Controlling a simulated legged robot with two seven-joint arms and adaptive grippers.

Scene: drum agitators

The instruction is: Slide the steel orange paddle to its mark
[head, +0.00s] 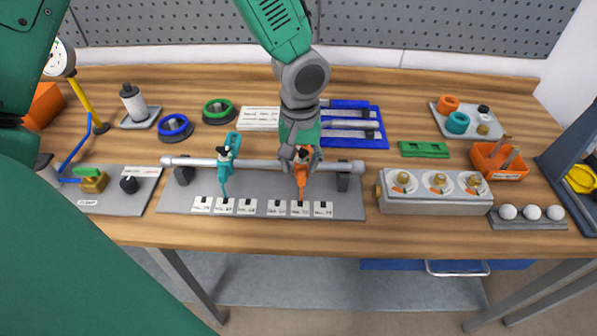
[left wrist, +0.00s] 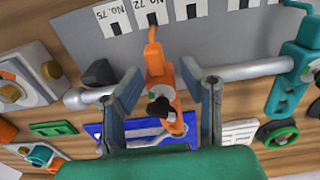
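The orange paddle (head: 301,174) hangs on a horizontal steel rod (head: 262,164), with its pointer down toward the right-hand group of white mark cards (head: 300,208). In the left wrist view the orange paddle (left wrist: 156,62) has a black knob, and its tip is near the card "No. 72" (left wrist: 151,19). My left gripper (head: 302,156) is above and around the paddle. In the left wrist view its fingers (left wrist: 165,95) stand open on either side of the paddle, with visible gaps. My right gripper is not in view.
A teal paddle (head: 225,165) is on the same rod to the left. The rod stands on a grey plate (head: 190,203). A blue tray (head: 377,138) lies behind the rod, and a grey block with three dials (head: 436,206) stands to the right.

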